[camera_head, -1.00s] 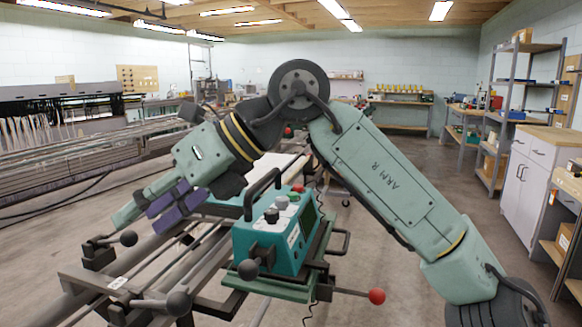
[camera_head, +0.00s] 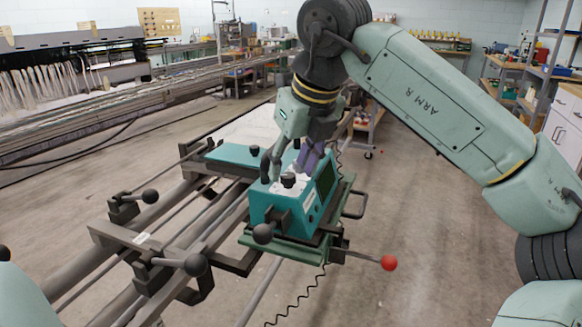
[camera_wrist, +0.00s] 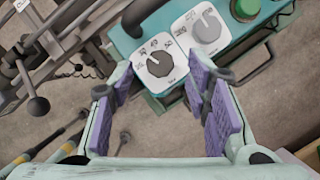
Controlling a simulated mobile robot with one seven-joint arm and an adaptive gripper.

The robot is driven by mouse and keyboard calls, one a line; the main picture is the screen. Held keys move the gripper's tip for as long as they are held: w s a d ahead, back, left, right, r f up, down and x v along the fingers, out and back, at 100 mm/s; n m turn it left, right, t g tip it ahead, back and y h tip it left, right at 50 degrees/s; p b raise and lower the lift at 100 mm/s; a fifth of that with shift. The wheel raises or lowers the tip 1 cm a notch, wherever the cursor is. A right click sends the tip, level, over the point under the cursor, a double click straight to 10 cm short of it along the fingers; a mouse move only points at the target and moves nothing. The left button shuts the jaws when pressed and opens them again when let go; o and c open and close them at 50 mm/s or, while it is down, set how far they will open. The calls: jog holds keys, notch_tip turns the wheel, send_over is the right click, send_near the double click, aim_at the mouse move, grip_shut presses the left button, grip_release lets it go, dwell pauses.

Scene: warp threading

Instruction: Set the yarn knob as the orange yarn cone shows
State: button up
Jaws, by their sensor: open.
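A teal control box (camera_head: 268,207) carries knobs on white plates and a dark screen. In the wrist view, a dark grey knob (camera_wrist: 160,64) sits on a white dial plate marked around its edge, with its white pointer line toward the upper left. A light grey knob (camera_wrist: 207,27) is to its right, its pointer upward. The lettering is too small to tell which is the yarn knob. My gripper (camera_wrist: 160,78) is open, its purple pads either side of the dark knob, apparently above it. In the head view, my gripper (camera_head: 290,168) hangs over the box. I see no clear orange yarn cone.
A green button (camera_wrist: 245,9) is right of the knobs. Black ball-ended levers (camera_head: 195,265) and rails lie left of the box; a red-knobbed lever (camera_head: 388,263) sticks out at right. Yellow cones (camera_head: 440,37) stand on a far shelf.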

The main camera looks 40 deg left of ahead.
jog(key=shift+x, duration=0.75)
jog(key=shift+c, duration=0.5)
grip_shut()
